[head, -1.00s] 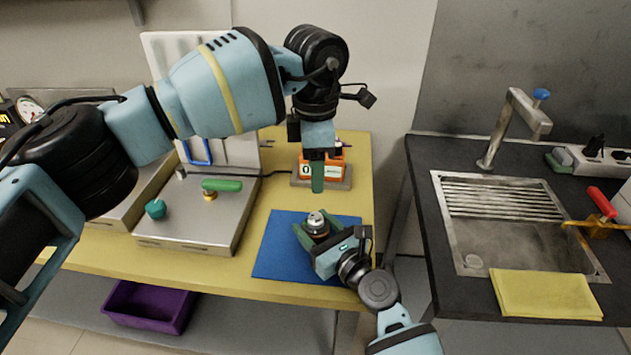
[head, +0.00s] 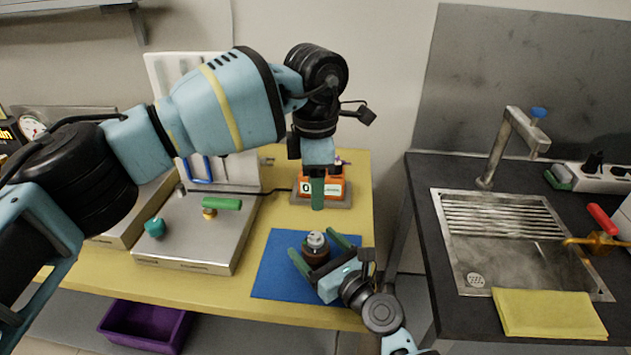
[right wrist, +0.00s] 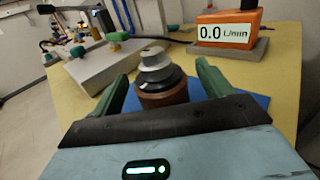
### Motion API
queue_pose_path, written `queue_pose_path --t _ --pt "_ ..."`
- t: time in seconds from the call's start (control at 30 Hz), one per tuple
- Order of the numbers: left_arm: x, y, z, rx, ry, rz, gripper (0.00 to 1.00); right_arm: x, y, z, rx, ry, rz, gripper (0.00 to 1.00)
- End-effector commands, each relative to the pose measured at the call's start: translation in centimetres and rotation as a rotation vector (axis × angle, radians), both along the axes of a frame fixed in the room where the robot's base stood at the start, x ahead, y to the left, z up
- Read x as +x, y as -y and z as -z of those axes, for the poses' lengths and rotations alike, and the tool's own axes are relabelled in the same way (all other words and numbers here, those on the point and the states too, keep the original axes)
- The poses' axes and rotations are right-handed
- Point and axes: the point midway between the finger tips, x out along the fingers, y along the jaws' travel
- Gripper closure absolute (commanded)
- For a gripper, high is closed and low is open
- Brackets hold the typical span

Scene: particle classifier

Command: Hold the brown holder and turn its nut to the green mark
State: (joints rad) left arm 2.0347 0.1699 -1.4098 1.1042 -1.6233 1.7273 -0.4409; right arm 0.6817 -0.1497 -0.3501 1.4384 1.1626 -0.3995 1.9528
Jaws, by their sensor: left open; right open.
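The brown holder (head: 318,254) stands upright on the blue mat (head: 272,282), with a silver nut (head: 316,239) on top. The right wrist view shows the holder (right wrist: 165,97) and the stepped nut (right wrist: 154,65) close up. My right gripper (head: 313,244) is open, one green finger on each side of the holder; the wrist view shows gaps beside it. My left gripper (head: 318,192) is open, seen edge-on and pointing down behind and above the holder, apart from the nut. I cannot make out the green mark.
An orange flow meter (right wrist: 228,31) reading 0.0 stands behind the mat. A metal box (head: 190,238) with a green-handled valve (head: 222,204) is at left. A sink (head: 510,265) and yellow cloth (head: 548,312) are at right. A purple bin (head: 145,325) sits below the table.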

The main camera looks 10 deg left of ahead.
Motion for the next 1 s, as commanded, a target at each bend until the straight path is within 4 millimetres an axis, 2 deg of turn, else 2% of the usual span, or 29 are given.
queue_pose_path --t 0.6,0.8,1.0 --pt "0.0 0.0 0.0 0.0 0.0 0.0 0.47 -7.4 6.8 0.1 -0.003 -0.002 0.001 0.22" --pt "0.0 0.0 0.0 0.0 0.0 0.0 0.47 -8.3 7.6 0.1 -0.002 -0.002 -0.001 0.22" --pt "0.0 0.0 0.0 0.0 0.0 0.0 0.47 -8.3 7.7 0.1 -0.001 -0.001 -0.001 0.22"
